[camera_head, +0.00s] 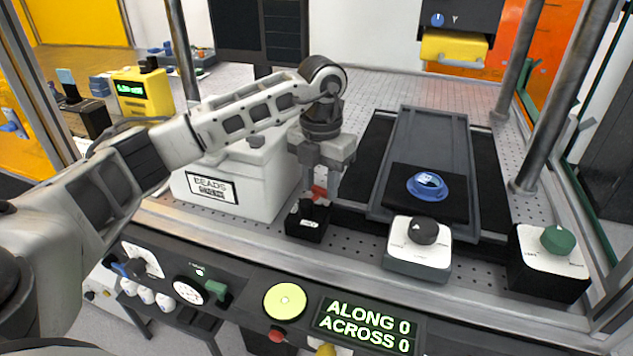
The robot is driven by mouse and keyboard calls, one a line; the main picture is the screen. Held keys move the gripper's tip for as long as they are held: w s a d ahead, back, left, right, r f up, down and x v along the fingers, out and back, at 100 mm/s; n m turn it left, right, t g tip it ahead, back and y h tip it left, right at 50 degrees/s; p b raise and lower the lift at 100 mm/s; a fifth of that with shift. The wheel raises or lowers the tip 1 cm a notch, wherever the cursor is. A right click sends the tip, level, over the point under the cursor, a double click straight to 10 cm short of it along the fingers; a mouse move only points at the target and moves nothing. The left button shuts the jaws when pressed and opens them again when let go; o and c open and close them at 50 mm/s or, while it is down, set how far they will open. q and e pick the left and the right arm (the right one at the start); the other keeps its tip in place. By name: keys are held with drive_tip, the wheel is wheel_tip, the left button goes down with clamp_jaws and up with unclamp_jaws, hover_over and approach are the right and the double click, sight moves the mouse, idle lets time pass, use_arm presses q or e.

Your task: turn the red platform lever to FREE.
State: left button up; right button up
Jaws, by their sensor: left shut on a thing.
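The red platform lever (319,193) shows as a small red piece above a black block (306,222) with a white label, in the middle of the head view. The label is too small to read, so I cannot tell which setting the lever points to. My left gripper (318,185) reaches down from above and is shut on the red lever. Its fingers hide part of the lever. My right gripper is not in view.
A white box (215,190) labelled "BEADS" stands left of the lever. White-topped boxes with a black knob (423,230) and a green knob (557,240) stand to the right. A blue round piece (427,186) lies on the dark platform. The front panel's display (366,326) reads "ALONG 0, ACROSS 0". Metal posts (555,90) flank the bench.

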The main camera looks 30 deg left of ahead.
use_arm(q)
drive_tip(key=m, duration=0.1)
drive_tip(key=d+m, duration=0.1)
drive_tip(key=m+b, duration=0.1)
drive_tip(key=shift+s+d+m, duration=0.15)
drive_tip(key=shift+d+m, duration=0.1)
drive_tip(key=shift+m, duration=0.15)
drive_tip(key=m, duration=0.1)
drive_tip(key=d+m+b, duration=0.1)
drive_tip(key=m, duration=0.1)
drive_tip(key=shift+s+d+m, duration=0.1)
drive_tip(key=shift+s+m, duration=0.2)
drive_tip(key=shift+s, duration=0.05)
drive_tip(key=m, duration=0.1)
drive_tip(key=m+b, duration=0.1)
drive_tip(key=shift+s+d+m+b, duration=0.3)
drive_tip(key=shift+s+d, duration=0.05)
drive_tip(key=shift+s+d+m+b, duration=0.25)
drive_tip(key=shift+s+m+b, duration=0.2)
drive_tip(key=shift+m, duration=0.65)
drive_tip(key=shift+s+d+m+b, duration=0.15)
drive_tip(key=shift+s+m+b, duration=0.15)
drive_tip(key=shift+m, duration=0.8)
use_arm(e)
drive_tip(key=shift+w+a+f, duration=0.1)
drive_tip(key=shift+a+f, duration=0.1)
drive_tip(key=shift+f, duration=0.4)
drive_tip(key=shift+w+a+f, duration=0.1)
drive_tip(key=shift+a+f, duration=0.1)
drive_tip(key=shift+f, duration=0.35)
